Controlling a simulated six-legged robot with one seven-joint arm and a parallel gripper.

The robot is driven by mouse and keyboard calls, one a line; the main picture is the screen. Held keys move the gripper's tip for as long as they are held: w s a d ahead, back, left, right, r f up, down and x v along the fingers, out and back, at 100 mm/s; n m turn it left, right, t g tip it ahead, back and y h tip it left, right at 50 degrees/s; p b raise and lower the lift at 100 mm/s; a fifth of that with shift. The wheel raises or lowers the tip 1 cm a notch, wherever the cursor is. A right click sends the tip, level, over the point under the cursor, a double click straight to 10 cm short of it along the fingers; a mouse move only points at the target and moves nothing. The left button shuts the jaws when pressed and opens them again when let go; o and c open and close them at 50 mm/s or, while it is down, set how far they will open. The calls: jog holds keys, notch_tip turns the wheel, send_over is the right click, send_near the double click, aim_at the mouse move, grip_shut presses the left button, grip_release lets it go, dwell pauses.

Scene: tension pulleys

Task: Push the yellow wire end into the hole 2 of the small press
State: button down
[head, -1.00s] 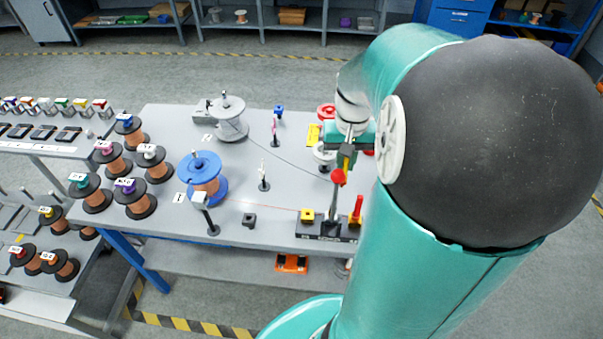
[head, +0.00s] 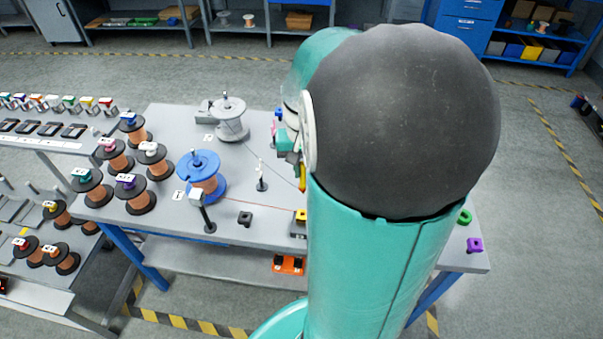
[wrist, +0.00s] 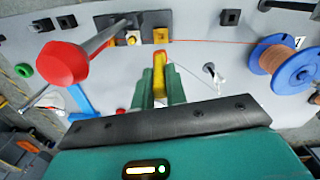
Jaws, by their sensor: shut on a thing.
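My gripper (wrist: 160,92) is shut on the yellow wire end (wrist: 159,68), which points toward the small press in the wrist view. In the head view the yellow wire end (head: 302,178) shows just left of my arm, which hides most of the gripper. The small press (wrist: 146,22) has a dark base with a yellow block and an orange-yellow block. The wire end appears apart from it. A lever with a red knob (wrist: 62,65) rises at left. In the head view only the press's left edge (head: 300,225) shows. I cannot tell which hole is 2.
A blue spool (head: 203,172) with a thin red wire running to the press stands on the table (head: 140,225). A grey spool (head: 230,118) stands behind, with a thin wire toward my gripper. Small stands (head: 262,178) and a black block (head: 245,218) are nearby.

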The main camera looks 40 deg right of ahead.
aim_at(303, 191)
jog(key=shift+f+m, duration=1.1)
jog(key=shift+m, duration=0.1)
jog(key=shift+f, duration=0.15)
jog(key=shift+f, duration=2.35)
jog(key=shift+f, duration=0.2)
jog(key=shift+f, duration=0.5)
jog(key=shift+f, duration=1)
jog(key=c, duration=1.3)
grip_release()
jog(key=shift+c, duration=0.2)
jog(key=shift+o, duration=0.4)
